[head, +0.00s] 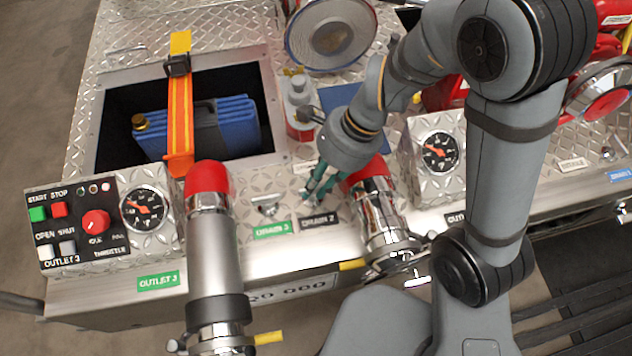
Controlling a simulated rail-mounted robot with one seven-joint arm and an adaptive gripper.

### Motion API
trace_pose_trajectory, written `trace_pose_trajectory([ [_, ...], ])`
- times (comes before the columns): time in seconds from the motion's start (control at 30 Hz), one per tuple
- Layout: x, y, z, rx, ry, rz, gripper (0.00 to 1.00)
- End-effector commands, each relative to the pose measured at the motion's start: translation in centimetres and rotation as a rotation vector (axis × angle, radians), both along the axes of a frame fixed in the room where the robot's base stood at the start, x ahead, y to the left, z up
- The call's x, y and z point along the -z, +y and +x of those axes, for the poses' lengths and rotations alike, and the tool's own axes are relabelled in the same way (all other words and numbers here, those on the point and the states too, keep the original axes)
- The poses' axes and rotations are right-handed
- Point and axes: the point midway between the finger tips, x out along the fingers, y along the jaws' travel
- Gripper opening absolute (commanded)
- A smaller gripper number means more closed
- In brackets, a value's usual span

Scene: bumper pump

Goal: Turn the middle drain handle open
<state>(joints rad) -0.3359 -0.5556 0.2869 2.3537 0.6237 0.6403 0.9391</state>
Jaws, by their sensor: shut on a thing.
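My gripper (318,190), with teal fingers, reaches down to the diamond-plate panel just above the black DRAIN 2 label (318,221). Its fingers are shut on the middle drain handle, which the fingers hide almost wholly. How far that handle is turned cannot be told. To the left, another drain handle (267,206) sits above the green DRAIN 3 label (271,230), apart from my gripper.
A red-capped chrome outlet (375,195) stands close to the right of my gripper. Another red-capped pipe (210,215) rises at the left. A bottle (299,108) stands behind. Gauges (439,153) and a button panel (80,225) flank the area.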

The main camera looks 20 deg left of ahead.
Motion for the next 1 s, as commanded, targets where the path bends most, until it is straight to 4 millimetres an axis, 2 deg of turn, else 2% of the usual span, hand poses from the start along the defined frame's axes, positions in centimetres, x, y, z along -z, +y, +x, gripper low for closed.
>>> trace_pose_trajectory([
  [0.37,-0.2,0.11,0.18,-0.213,0.004,0.001,0.0],
  [1.0,-0.29,0.38,0.49,-0.823,0.004,0.001,0.0],
])
